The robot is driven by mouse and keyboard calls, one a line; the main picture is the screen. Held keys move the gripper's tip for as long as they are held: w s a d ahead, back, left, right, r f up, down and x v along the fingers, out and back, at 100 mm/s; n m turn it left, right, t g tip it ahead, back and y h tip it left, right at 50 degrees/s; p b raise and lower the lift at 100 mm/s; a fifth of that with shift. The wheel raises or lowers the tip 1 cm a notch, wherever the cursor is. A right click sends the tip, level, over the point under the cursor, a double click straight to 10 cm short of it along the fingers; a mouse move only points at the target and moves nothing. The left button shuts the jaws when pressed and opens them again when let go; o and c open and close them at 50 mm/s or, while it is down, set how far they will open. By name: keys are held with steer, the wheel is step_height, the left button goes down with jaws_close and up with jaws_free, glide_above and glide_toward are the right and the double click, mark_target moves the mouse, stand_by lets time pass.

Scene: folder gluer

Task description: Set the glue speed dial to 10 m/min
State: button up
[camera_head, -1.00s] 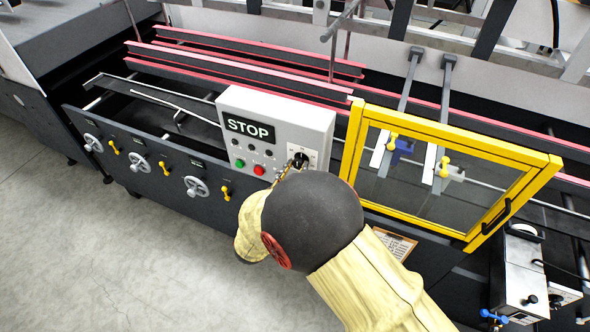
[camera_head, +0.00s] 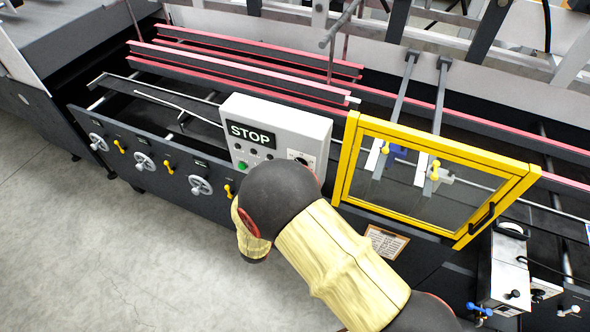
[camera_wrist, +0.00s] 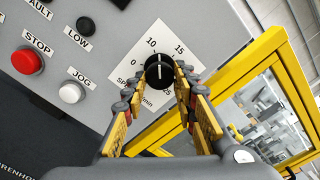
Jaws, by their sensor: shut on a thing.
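The glue speed dial (camera_wrist: 158,71) is a round black knob with a white line, on a white scale plate (camera_wrist: 127,75) tilted in the wrist view. The numbers 0, 10 and 15 are readable; a lower one is partly covered. The line runs nearly up and down in the picture, roughly towards 10 at its upper end; the exact reading is unclear. My gripper (camera_wrist: 160,82) has its fingers on both sides of the knob and is shut on it. In the head view the dial's plate (camera_head: 301,156) shows only partly, and my arm hides the gripper.
On the grey control panel (camera_head: 285,118), a red STOP button (camera_wrist: 27,61) and a white JOG button (camera_wrist: 72,92) sit left of the dial. The yellow-framed guard (camera_head: 345,160) stands close on the right. Handwheels (camera_head: 144,161) line the machine front.

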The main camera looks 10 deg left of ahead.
steer(key=shift+r+n+p, duration=0.1)
steer(key=shift+n+p, duration=0.65)
steer(key=shift+n, duration=0.35)
steer(key=o, duration=1.1)
steer(key=shift+o, duration=0.2)
steer(key=shift+s, duration=0.1)
steer(key=v, duration=1.1)
steer(key=shift+s+a, duration=0.15)
steer(key=shift+s, duration=0.25)
